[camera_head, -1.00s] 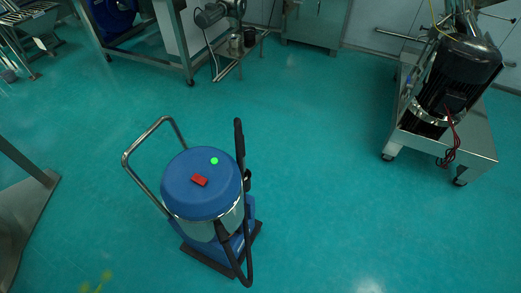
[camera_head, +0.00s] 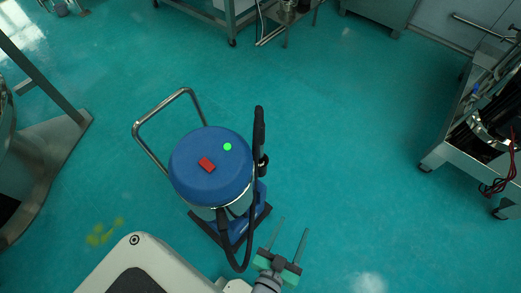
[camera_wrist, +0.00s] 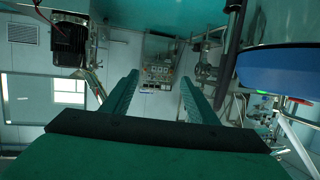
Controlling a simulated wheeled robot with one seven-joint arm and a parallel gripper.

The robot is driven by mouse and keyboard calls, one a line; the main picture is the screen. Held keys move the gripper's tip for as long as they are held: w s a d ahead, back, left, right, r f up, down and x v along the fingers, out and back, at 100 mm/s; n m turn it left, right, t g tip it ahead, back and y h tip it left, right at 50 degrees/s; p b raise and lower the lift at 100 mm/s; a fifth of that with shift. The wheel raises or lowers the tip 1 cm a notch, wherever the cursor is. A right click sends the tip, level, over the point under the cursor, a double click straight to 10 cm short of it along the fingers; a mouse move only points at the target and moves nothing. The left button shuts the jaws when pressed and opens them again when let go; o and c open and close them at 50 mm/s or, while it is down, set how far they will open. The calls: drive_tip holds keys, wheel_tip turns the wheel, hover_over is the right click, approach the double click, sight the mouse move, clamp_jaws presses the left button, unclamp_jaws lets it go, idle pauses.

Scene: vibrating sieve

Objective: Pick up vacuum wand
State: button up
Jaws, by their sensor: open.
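The vacuum wand (camera_head: 259,130) is a black tube standing upright at the right side of the blue-topped vacuum cleaner (camera_head: 210,165). A black hose (camera_head: 246,245) loops down from it to the front of the cleaner. In the wrist view a dark upright tube, which looks like the wand (camera_wrist: 233,30), shows at the upper right, beside the blue lid (camera_wrist: 285,68). My gripper (camera_head: 293,225) is open and empty, to the lower right of the cleaner and apart from the wand. In the wrist view its two green fingers (camera_wrist: 158,90) are spread with nothing between them.
The cleaner has a metal push handle (camera_head: 163,112) on its left. A steel frame (camera_head: 60,130) stands at the left edge and a wheeled cart (camera_head: 455,160) at the right. The green floor between cleaner and cart is clear.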

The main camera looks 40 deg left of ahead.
drive_tip(key=w+a+f+n+g+y, duration=0.1)
drive_tip(key=w+a+f+n+y, duration=0.15)
drive_tip(key=w+a, duration=0.7)
drive_tip(key=n+g+y, duration=0.3)
drive_tip(key=n+y, duration=0.1)
approach(260, 132)
drive_tip(key=w, duration=0.1)
drive_tip(key=x, duration=0.5)
drive_tip(key=shift+w+a+f, duration=0.2)
drive_tip(key=shift+f, duration=0.05)
drive_tip(key=shift+x, duration=2.95)
drive_tip(key=shift+s+a, duration=0.15)
drive_tip(key=c, duration=1.1)
